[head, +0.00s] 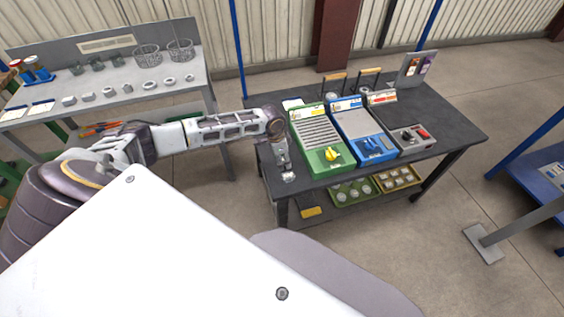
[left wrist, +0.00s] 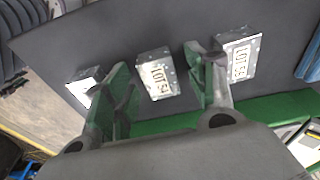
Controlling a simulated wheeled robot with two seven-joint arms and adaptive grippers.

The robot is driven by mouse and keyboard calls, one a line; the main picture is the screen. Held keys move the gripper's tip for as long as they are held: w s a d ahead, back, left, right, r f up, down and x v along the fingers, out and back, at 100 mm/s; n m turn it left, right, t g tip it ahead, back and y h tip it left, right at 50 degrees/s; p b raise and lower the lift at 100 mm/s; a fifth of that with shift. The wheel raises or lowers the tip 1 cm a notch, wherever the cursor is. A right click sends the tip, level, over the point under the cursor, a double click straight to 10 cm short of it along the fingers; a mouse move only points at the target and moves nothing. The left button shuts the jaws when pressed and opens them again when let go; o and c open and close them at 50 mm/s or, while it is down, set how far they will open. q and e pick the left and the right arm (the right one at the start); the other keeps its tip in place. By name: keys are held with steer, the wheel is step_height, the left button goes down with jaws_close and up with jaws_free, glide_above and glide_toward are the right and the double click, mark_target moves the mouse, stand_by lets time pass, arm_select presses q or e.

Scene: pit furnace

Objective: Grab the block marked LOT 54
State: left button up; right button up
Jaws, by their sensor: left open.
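My left gripper (head: 286,168) points down over the left front corner of the dark table (head: 440,112). In the left wrist view its two fingers (left wrist: 160,62) are apart, with nothing clasped. A silvery block with a framed plate (left wrist: 158,76) lies between and beyond the fingers; its lettering looks like LOT 54, but is small. A second lettered block (left wrist: 238,58) is right of the right finger; its last digit is hard to read. A third block (left wrist: 84,82) is partly hidden by the left finger. In the head view the gripper mostly hides the blocks. My right gripper is out of view.
On the dark table, a green unit with a yellow knob (head: 329,156), a blue unit (head: 373,146) and a grey unit with a red button (head: 414,138) stand right of my gripper. A grey bench (head: 140,98) with baskets and small parts stands behind left.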

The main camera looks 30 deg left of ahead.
arm_select(q)
steer(key=shift+c, duration=0.3)
jaws_close()
steer(key=shift+r, duration=0.15)
step_height(320, 180, up, 10)
steer(key=shift+p, duration=0.35)
stand_by(0.5)
stand_by(0.4)
